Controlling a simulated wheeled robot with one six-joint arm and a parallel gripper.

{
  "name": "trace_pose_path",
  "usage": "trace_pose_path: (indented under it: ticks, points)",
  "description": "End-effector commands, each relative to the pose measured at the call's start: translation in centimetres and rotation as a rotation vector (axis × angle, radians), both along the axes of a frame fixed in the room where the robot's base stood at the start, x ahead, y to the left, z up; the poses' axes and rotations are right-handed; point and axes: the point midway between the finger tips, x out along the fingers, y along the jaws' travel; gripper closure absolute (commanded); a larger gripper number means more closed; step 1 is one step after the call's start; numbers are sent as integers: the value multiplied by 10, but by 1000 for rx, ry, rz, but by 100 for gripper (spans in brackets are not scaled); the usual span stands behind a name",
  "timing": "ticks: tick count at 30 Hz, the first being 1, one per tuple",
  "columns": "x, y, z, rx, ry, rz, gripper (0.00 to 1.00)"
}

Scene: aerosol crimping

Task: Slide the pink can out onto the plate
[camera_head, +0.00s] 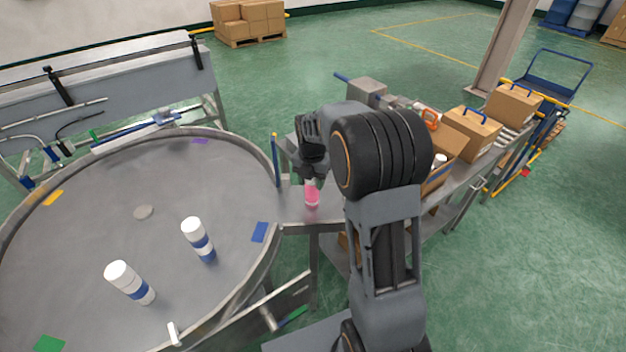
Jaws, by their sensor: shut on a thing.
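The pink can (312,194) stands upright on the metal plate (292,211) between the round table and the bench. My gripper (312,176) reaches down over it from above and is shut on its upper part. The can's top is hidden by the gripper, and its lower pink part shows below the fingers. Whether its base touches the plate is hard to tell, but it looks at plate level.
The round grey table (100,215) at left carries two white cans with blue bands (199,240). Yellow and blue posts (275,160) stand by the plate. The bench at right holds cardboard boxes (468,128). My arm hides part of the bench.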

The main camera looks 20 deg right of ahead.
Motion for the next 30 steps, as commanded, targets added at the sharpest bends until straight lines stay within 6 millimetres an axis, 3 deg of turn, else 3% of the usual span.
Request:
trace_pose_path:
  ticks: [11, 12, 18, 21, 30]
  points:
    - [0, -2, 1, 1, -1, 0, 81]
    - [0, -2, 1, 1, -1, 1, 50]
    - [0, -2, 1, 1, -1, 0, 31]
    - [0, -2, 1, 1, -1, 0, 23]
    - [1, -2, 5, 2, -4, 0, 23]
